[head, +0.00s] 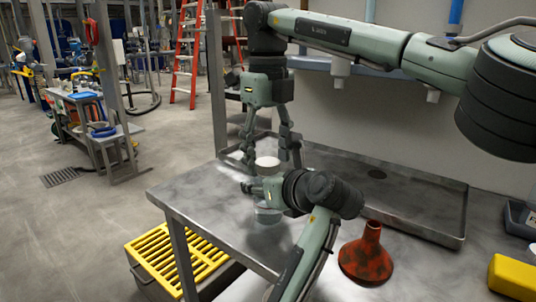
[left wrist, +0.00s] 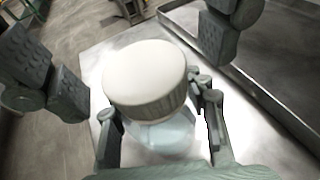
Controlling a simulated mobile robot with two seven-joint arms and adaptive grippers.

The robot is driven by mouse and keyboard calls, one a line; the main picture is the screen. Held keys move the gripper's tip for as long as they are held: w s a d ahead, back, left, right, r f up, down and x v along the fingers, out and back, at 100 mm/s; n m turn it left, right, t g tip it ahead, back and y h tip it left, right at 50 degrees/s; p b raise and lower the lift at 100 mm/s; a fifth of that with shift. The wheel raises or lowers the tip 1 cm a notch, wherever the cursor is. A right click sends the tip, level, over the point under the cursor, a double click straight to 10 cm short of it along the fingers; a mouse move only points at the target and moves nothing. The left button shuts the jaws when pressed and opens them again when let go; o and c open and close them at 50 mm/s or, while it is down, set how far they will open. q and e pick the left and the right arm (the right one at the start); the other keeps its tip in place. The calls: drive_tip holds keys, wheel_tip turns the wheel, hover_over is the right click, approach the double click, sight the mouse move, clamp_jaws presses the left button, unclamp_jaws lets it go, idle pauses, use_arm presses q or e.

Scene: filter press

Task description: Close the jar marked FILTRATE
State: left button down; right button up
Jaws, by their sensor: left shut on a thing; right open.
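A clear jar (head: 268,214) stands on the metal table, and its body also shows in the left wrist view (left wrist: 165,136). A white lid (head: 267,162) with a ribbed side sits over the jar's mouth; the left wrist view shows it large (left wrist: 146,76). I cannot tell whether it is seated. No label is readable. My left gripper (head: 252,188) is shut on the jar, its fingers (left wrist: 160,126) on either side below the lid. My right gripper (head: 271,160) points down from above, open, its fingers (left wrist: 135,55) apart on both sides of the lid.
A shallow metal tray (head: 440,232) lies behind and right of the jar. A rusty red funnel (head: 367,254) stands to the right, with a yellow block (head: 512,277) beyond it. A yellow grate (head: 176,262) is below the table's left edge. The table's left part is clear.

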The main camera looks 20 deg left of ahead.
wheel_tip(320, 180, up, 8)
drive_tip(key=shift+f, duration=0.25)
use_arm(q)
drive_tip(key=c, duration=0.7)
unclamp_jaws()
drive_tip(key=v, duration=1.2)
